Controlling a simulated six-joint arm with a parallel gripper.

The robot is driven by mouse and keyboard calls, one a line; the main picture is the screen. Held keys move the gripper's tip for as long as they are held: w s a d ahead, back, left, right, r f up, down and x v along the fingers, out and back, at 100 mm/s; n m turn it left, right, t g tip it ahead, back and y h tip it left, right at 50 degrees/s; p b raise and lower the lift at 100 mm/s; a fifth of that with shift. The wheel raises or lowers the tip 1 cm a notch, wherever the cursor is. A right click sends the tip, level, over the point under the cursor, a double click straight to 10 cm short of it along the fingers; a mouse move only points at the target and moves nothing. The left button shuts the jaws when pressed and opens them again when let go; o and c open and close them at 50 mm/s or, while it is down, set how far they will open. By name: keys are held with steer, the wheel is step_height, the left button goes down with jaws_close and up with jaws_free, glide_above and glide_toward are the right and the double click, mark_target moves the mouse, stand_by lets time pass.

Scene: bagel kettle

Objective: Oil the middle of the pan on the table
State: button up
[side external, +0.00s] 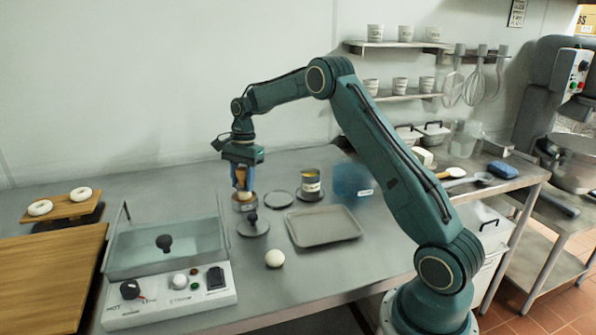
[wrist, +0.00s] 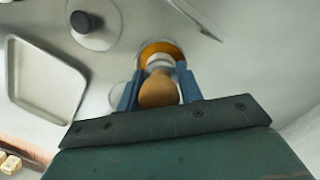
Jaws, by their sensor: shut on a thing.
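My gripper (side external: 242,178) is shut on a brush with a wooden handle (wrist: 158,90) and a white collar. In the wrist view the handle lies between the two blue fingers. The brush points down at a small bowl of orange-yellow oil (wrist: 165,48), also seen in the side view (side external: 244,205). The bristles are hidden, so I cannot tell whether they touch the oil. The shallow grey rectangular pan (side external: 325,226) lies flat on the table to the right of the gripper and looks empty. It also shows at the left of the wrist view (wrist: 42,82).
A round plate (side external: 279,199), a labelled can (side external: 311,186) and a blue tub (side external: 352,181) stand behind the pan. A white ball (side external: 275,258) sits in front. A glass-walled kettle unit (side external: 165,260) is at the left.

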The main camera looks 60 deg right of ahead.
mark_target(240, 169)
steer(key=shift+f, duration=0.4)
stand_by(0.8)
steer(key=shift+r, duration=0.15)
steer(key=shift+r, duration=3.4)
steer(key=shift+a, duration=0.1)
steer(key=shift+a+n, duration=0.5)
steer(key=shift+a, duration=0.25)
steer(key=s+a+n, duration=0.1)
steer(key=a+n, duration=0.3)
steer(key=a, duration=0.1)
steer(key=s+a+n+g, duration=0.1)
steer(key=s+a+n, duration=0.1)
steer(key=a+n, duration=0.2)
steer(key=s+a+n+h, duration=0.1)
steer(key=s+a+n, duration=0.1)
steer(key=a+n, duration=0.2)
steer(key=shift+s+a+f, duration=0.1)
steer(key=shift+a+f, duration=0.1)
steer(key=shift+a, duration=0.45)
steer(key=shift+s+a+f, duration=0.1)
steer(key=shift+a+f, duration=0.05)
steer(key=shift+a, duration=0.5)
steer(key=shift+s+a+n+g, duration=0.45)
steer(key=shift+a+n, duration=0.1)
steer(key=shift+n, duration=0.25)
steer(key=shift+d, duration=0.1)
